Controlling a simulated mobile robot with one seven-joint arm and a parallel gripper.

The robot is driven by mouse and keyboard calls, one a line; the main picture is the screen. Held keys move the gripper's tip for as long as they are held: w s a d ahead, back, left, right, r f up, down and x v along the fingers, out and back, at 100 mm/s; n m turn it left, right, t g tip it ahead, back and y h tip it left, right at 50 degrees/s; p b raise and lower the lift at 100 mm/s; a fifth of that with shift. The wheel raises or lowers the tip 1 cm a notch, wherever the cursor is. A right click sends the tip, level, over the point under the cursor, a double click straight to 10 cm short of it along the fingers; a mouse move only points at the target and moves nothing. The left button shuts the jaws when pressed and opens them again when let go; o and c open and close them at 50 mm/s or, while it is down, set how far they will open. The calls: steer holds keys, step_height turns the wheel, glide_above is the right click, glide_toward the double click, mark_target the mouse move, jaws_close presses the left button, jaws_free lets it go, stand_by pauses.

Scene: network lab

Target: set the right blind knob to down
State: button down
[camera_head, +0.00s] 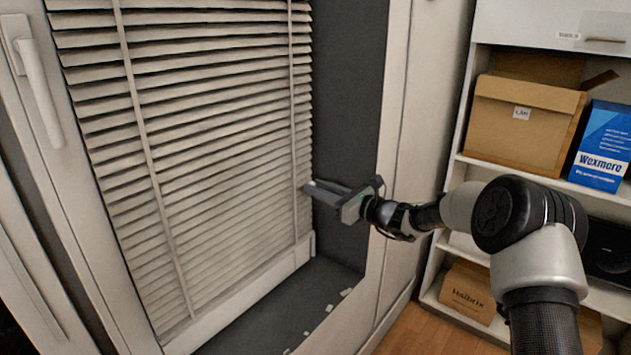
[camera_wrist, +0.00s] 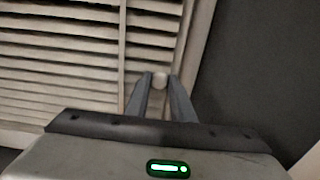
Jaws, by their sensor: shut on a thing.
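The white slatted blind (camera_head: 200,130) hangs down over the window, with its slats tilted and narrow gaps between them. My gripper (camera_head: 310,188) reaches to the blind's right edge, with its fingertips at the frame there. In the wrist view, my gripper (camera_wrist: 160,85) is shut on a small pale round knob (camera_wrist: 160,79) held between the two fingertips. The blind's slats (camera_wrist: 65,60) and its right side rail also show there. In the head view the knob is hidden by the fingers. I cannot make out any marking of the knob's setting.
A white window handle (camera_head: 42,90) is at the upper left. A shelf with a cardboard box (camera_head: 525,120) and a blue box (camera_head: 603,145) is at the right. Small pale pieces lie on the sill.

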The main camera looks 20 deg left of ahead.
steer(key=shift+f, duration=1)
steer(key=shift+d+f, duration=0.1)
steer(key=c, duration=1.5)
jaws_free()
steer(key=shift+c, duration=0.2)
steer(key=shift+r, duration=0.2)
steer(key=p+v, duration=0.2)
steer(key=v, duration=1.5)
steer(key=shift+d+p, duration=0.15)
steer(key=shift+p, duration=0.2)
